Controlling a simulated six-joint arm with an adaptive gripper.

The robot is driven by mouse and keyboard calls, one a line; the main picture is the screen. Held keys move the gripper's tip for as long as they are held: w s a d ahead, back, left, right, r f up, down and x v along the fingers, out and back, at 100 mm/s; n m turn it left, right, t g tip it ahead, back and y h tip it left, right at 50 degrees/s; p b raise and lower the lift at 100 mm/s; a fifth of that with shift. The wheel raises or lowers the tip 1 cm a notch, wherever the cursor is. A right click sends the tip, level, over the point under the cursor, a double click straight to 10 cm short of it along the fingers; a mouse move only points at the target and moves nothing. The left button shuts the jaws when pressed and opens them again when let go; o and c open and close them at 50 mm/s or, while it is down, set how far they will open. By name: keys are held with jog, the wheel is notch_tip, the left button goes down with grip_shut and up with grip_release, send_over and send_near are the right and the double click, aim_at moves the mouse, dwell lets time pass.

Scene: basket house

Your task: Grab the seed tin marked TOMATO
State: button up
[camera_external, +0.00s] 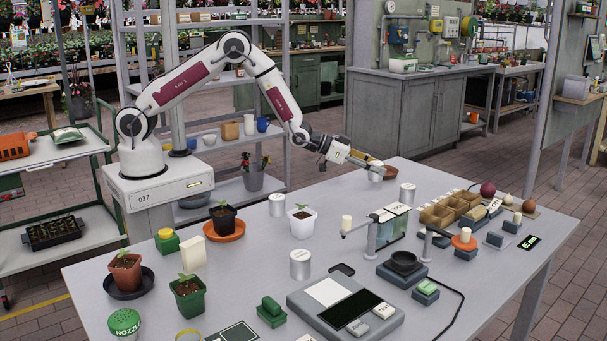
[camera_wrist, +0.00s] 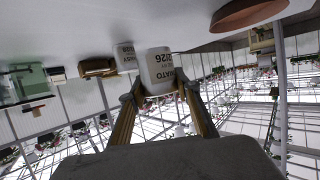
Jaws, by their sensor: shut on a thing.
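In the wrist view, which is upside down, my gripper (camera_wrist: 153,94) is shut on a pale tin (camera_wrist: 158,68). Its label reads "…ATO" and "2026", matching the tomato seed tin; the fingers cover part of it. A second tin (camera_wrist: 126,57) with a partly hidden label stands close beside it. In the external view, my gripper (camera_external: 378,163) is low at the table's far edge, and the held tin is hard to make out there. Other silvery tins stand on the table: one nearby (camera_external: 407,194), one at the middle left (camera_external: 277,206) and one nearer the front (camera_external: 300,265).
A terracotta saucer (camera_external: 389,172) is close to my gripper and also shows in the wrist view (camera_wrist: 246,13). A balance-like stand (camera_external: 388,230) and cardboard trays (camera_external: 440,213) are to the right. A white potted seedling (camera_external: 302,222) stands left of them.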

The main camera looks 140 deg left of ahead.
aim_at(376, 163)
jog(key=shift+r, duration=2.65)
